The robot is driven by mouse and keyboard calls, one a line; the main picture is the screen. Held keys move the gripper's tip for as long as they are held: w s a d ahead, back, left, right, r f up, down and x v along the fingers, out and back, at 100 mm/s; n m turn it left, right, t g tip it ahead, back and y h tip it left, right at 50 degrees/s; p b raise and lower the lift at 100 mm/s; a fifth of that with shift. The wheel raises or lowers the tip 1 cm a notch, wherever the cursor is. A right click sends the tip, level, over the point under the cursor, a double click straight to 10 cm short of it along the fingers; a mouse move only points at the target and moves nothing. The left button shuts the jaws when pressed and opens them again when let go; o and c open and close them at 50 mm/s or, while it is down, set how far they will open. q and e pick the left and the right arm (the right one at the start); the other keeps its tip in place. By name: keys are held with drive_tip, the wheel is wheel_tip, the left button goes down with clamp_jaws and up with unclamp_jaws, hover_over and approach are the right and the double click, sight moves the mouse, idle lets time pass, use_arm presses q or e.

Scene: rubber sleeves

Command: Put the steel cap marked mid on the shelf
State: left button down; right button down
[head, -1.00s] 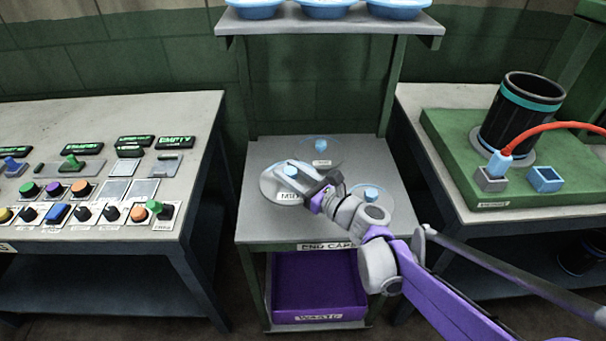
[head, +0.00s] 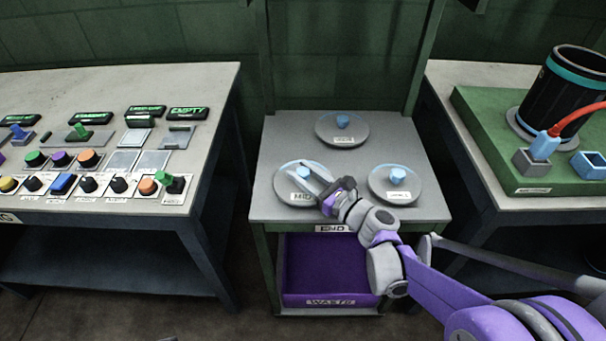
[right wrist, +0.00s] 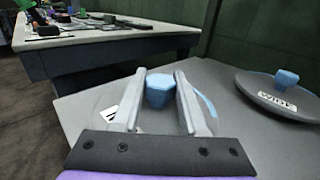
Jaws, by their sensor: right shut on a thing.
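The steel cap marked MID (head: 284,192) is a round grey disc with a blue knob, at the front left of the small grey table (head: 268,160). My right gripper (head: 309,178) is shut on its knob, which shows between the two fingers (right wrist: 160,92) in the right wrist view. The fingers hide part of the disc, and I cannot tell whether it is clear of the tabletop. A second steel cap (head: 392,192) sits at the front right and a third (head: 342,133) at the back. The shelf's surface is outside both current views. My left gripper is not in view.
Green posts (head: 424,60) rise at the table's back. A purple waste bin (head: 325,262) stands below. A control bench (head: 130,90) is at left. At right, a green block (head: 490,120) bears a black cylinder (head: 565,90) and an orange cable (head: 580,117).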

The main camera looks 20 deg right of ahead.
drive_tip(key=shift+f, duration=0.15)
drive_tip(key=shift+c, duration=2.2)
unclamp_jaws()
drive_tip(key=shift+r, duration=0.2)
drive_tip(key=shift+s+d, duration=0.15)
drive_tip(key=shift+s, duration=0.1)
drive_tip(key=p+v, duration=0.1)
drive_tip(key=v, duration=1)
drive_tip(key=shift+s, duration=0.25)
